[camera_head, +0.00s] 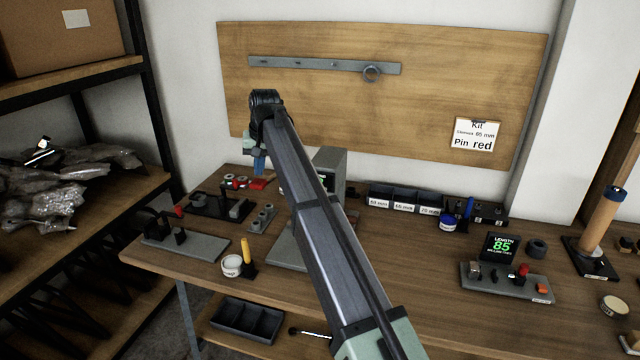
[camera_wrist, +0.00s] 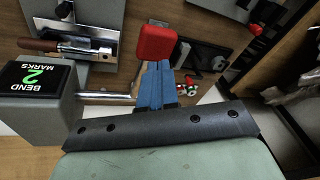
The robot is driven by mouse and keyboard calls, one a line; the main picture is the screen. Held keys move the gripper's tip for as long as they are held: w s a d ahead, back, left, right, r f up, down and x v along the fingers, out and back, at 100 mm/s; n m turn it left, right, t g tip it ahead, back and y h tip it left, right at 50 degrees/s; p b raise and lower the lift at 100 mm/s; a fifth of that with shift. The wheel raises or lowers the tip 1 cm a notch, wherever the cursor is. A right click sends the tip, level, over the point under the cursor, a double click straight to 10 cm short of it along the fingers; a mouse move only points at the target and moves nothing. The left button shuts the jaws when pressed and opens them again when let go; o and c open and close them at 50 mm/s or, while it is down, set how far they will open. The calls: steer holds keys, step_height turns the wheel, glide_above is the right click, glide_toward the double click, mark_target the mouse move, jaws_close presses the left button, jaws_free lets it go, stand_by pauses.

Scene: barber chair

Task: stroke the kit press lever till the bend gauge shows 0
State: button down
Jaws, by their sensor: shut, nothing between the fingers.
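The kit press is a grey upright block (camera_head: 330,165) on a flat base, partly hidden behind my arm in the head view. In the wrist view, its bend gauge (camera_wrist: 38,78) reads 2 "bend marks" in green. A thin metal lever rod (camera_wrist: 108,96) leaves the press's side and passes behind my fingers. The red lever handle (camera_wrist: 155,43) shows at the fingertips; it also shows in the head view (camera_head: 258,183). My gripper (camera_wrist: 154,68) has blue fingers, shut and empty, pointing down at the handle (camera_head: 260,166). I cannot tell whether they touch it.
A brown-handled metal piece (camera_wrist: 65,48) lies at the press base. Small fixtures (camera_head: 210,205) stand left of the press, with a white tub (camera_head: 232,265) in front. Labelled bins (camera_head: 405,200) and a length gauge (camera_head: 501,247) reading 85 stand right. A kit card (camera_head: 475,135) hangs on the board.

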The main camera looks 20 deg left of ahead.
mark_target(260, 182)
steer(key=shift+s+f, duration=0.15)
steer(key=shift+f, duration=0.5)
steer(key=shift+s+f, duration=0.15)
steer(key=shift+f, duration=0.5)
steer(key=shift+s+f, duration=0.15)
steer(key=shift+f, duration=1.7)
steer(key=shift+w+r, duration=0.2)
steer(key=shift+r, duration=1.2)
steer(key=shift+w+r, duration=0.2)
steer(key=shift+r, duration=1.15)
step_height(260, 182, up, 6)
steer(key=w, duration=0.1)
steer(key=shift+w, duration=0.35)
